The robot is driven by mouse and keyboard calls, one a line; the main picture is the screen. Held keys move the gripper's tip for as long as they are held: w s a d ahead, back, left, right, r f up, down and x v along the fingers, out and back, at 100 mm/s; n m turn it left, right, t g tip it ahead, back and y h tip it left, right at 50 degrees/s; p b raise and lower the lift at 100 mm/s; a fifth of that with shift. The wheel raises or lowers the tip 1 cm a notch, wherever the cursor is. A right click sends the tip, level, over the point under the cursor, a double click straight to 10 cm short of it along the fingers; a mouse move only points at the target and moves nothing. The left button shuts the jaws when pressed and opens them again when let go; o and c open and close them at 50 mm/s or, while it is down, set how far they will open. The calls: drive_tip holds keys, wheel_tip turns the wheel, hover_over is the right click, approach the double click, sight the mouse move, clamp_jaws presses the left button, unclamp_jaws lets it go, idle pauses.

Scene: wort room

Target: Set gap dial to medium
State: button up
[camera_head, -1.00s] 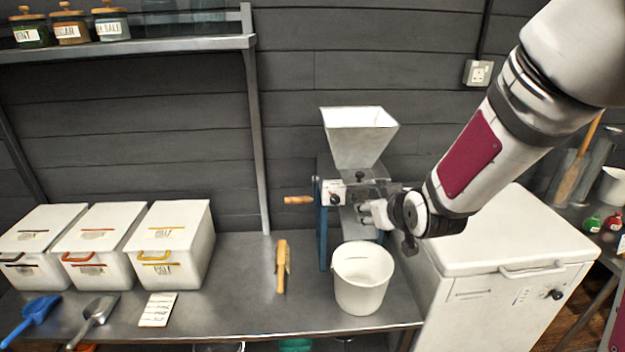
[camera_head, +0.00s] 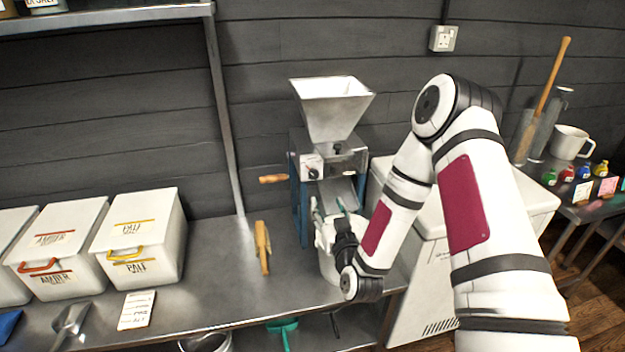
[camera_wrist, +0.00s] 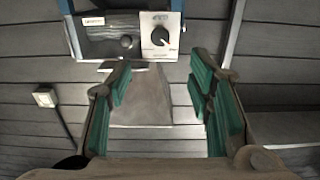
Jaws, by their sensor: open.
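The gap dial is a dark round knob on a pale plate on the front of the grain mill; it shows in the head view (camera_head: 313,174) and in the wrist view (camera_wrist: 160,36). Its setting is too small to read. The mill (camera_head: 331,106) has a white hopper, a steel body and blue legs. My gripper (camera_head: 328,208) is in front of the mill, below the dial in the head view. In the wrist view my gripper (camera_wrist: 163,95) is open and empty, its green pads wide apart. The dial is beyond the fingertips, not touched.
A wooden-handled brush (camera_head: 263,247) lies on the steel bench. The mill's crank handle (camera_head: 273,179) sticks out left. White lidded bins (camera_head: 140,238) stand further left, and a white chest is right of the mill.

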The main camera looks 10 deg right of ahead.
sight(314, 175)
drive_tip(key=w, duration=1.3)
drive_tip(key=shift+w+b, duration=0.25)
drive_tip(key=shift+b, duration=0.1)
clamp_jaws()
